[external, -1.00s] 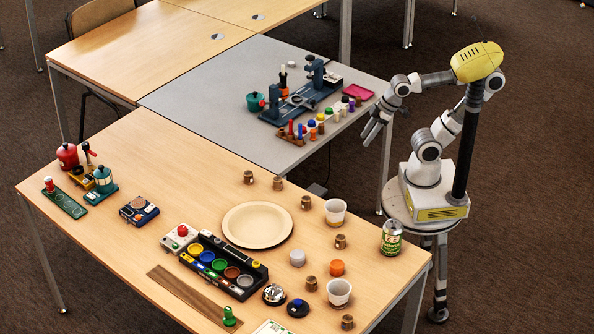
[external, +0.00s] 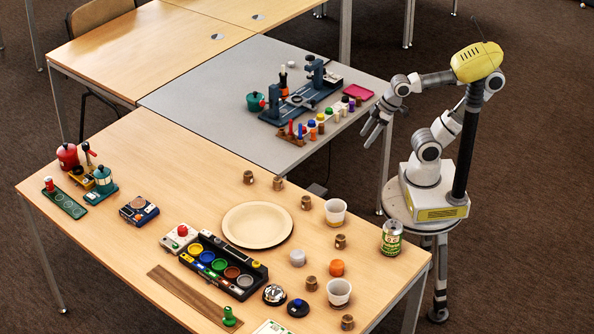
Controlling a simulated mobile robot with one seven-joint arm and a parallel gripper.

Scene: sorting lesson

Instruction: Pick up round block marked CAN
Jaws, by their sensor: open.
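No lettering reading CAN is legible at this size, so I cannot tell which piece is the marked round block. Candidates on the wooden table are a white round block (external: 297,257), an orange round block (external: 337,268) and a larger green-and-white cylinder like a drink can (external: 392,239) near the right edge. Small brown round pieces (external: 306,203) stand around them. My gripper (external: 373,138) is open and empty, in the air off the right side of the grey table, well above and behind the green cylinder. It touches nothing.
A beige plate (external: 257,225), two pale cups (external: 335,212) (external: 339,292) and a black tray of coloured discs (external: 224,266) share the wooden table (external: 150,170). The grey table (external: 205,100) holds a blue stand (external: 275,108) and a pink tray (external: 358,92).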

